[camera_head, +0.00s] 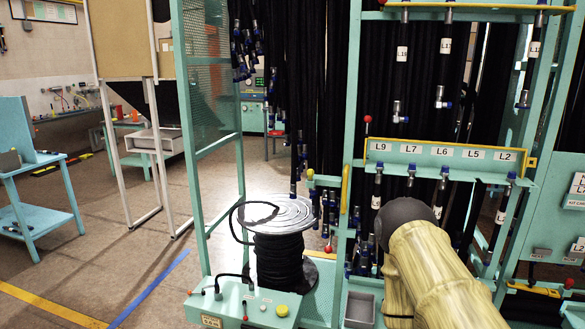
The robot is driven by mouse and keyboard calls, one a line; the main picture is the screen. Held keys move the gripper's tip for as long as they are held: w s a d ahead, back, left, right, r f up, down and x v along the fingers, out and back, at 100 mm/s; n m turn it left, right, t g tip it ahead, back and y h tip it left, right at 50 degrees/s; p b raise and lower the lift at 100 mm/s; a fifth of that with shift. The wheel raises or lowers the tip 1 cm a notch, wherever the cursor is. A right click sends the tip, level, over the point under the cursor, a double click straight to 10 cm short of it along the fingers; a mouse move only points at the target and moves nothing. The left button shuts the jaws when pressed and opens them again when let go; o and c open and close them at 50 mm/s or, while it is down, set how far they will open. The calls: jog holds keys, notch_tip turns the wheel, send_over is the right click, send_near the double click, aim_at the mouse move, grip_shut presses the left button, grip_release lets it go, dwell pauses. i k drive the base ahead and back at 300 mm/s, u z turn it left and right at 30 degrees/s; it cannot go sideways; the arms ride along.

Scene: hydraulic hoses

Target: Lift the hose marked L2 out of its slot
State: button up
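The slot label L2 (507,157) is at the right end of a pale green rack rail (400,150). The hose below the L2 label (503,204) is black with a metal and blue end fitting at the rail and a white tag lower down. It hangs upright there, and its lower part runs down behind my arm's right side. My arm, in a tan sleeve with a dark rounded end, fills the lower right in front of the rack. My gripper's fingers do not show, so its state and its distance from the hose cannot be seen.
Other hoses hang below the rail near L9 (377,190) and L6 (440,190). More tagged hoses (445,55) hang from an upper rail above. A hose reel (278,250) and a grey bin (360,308) stand left of my arm. Open floor lies at the far left.

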aim_at(500, 217)
jog(key=z, duration=1.6)
jog(key=i, duration=0.45)
jog(key=z, duration=0.6)
jog(key=i, duration=1.15)
jog(key=u, duration=0.4)
jog(key=i, duration=0.95)
jog(key=u, duration=0.8)
